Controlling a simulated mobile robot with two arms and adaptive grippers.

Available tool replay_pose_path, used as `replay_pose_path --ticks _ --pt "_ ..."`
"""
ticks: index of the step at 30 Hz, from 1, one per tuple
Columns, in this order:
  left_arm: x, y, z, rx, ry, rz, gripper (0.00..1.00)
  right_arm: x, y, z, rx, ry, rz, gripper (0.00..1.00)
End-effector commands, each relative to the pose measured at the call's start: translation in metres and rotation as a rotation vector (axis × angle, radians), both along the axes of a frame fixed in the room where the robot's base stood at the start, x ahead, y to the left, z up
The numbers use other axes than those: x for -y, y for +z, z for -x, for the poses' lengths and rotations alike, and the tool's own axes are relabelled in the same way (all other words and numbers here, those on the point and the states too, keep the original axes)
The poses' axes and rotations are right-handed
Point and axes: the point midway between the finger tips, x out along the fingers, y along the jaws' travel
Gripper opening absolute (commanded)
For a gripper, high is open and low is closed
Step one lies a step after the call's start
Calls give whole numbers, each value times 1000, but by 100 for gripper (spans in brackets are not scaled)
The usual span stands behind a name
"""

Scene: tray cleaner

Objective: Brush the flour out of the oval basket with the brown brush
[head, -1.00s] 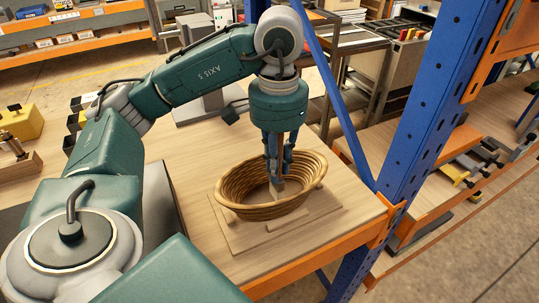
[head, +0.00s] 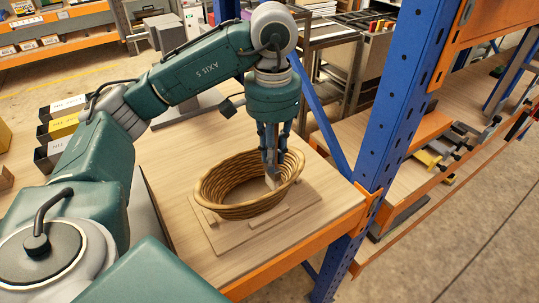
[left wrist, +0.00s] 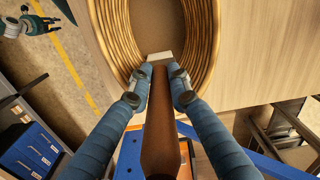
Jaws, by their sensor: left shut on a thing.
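The oval basket (head: 236,211) is woven and tan, and stands on a wooden stand on the table. My left gripper (head: 272,160) points down into its right end and is shut on the brown brush (left wrist: 161,125). The brush's pale bristle head (head: 272,181) is low inside the basket, near the right wall. In the left wrist view the bristles (left wrist: 160,58) lie beyond the fingertips, over the brown basket floor (left wrist: 157,28). I cannot make out flour there. What looks like my right gripper (left wrist: 32,22) is small at the left wrist view's top left corner.
A blue rack post (head: 385,120) rises right of the basket, with an orange beam (head: 300,255) along the table's front edge. Several labelled bins (head: 60,128) stand at the left. The table (head: 325,200) is bare right of the stand.

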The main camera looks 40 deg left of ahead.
Motion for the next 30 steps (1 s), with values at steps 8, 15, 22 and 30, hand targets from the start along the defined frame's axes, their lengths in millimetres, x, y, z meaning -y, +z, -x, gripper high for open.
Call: replay_pose_path --ticks 8,15,22,30 --pt "-8 0 16 -2 2 -2 0 0 -4 0 0 0 0 31" --pt "-13 1 29 -1 1 -1 0 0 -6 0 0 0 0 31" --pt "-15 1 35 -1 1 0 0 0 -8 0 0 0 0 31" --pt "-23 -1 52 -1 1 -1 0 0 -14 0 0 0 0 31"
